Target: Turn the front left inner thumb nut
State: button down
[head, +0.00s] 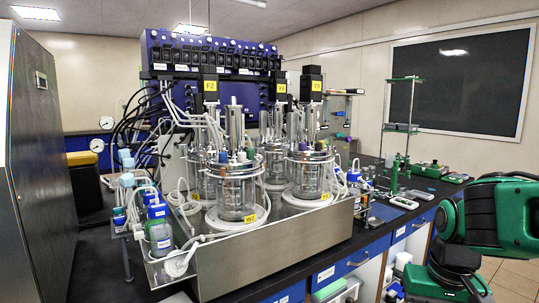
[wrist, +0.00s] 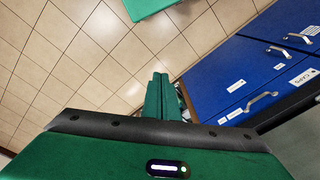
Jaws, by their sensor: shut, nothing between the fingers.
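The front bioreactor vessel (head: 236,190) is a glass jar with a metal head plate. It stands in a metal tray (head: 275,240) on the dark bench, with several others behind it. Thumb nuts on its head plate are too small to tell apart in the head view. My gripper (wrist: 160,80) shows in the wrist view, its green fingers together and empty, over the floor beside blue drawers. The wrist view shows no vessel. In the head view my green arm is at the right edge, well apart from the vessels; the fingertips are not visible there.
Blue bottles (head: 158,230) and white tubing crowd the tray's left end. A green stand (head: 405,130) and small items are on the bench at right. Blue drawers (wrist: 250,70) with handles line the bench front. Tiled floor (wrist: 70,50) is open beside them.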

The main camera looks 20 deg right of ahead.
jog(key=w+a+r+t, duration=0.1)
jog(key=w+r+t, duration=0.15)
jog(key=w, duration=0.85)
jog(key=m+t+y, duration=0.6)
jog(key=t+y, duration=0.2)
jog(key=t, duration=0.5)
send_near(263, 150)
jog(key=shift+g, duration=0.25)
jog(key=x, duration=0.6)
jog(key=shift+w+r, duration=0.2)
jog(key=shift+w, duration=0.2)
jog(key=shift+y, duration=0.4)
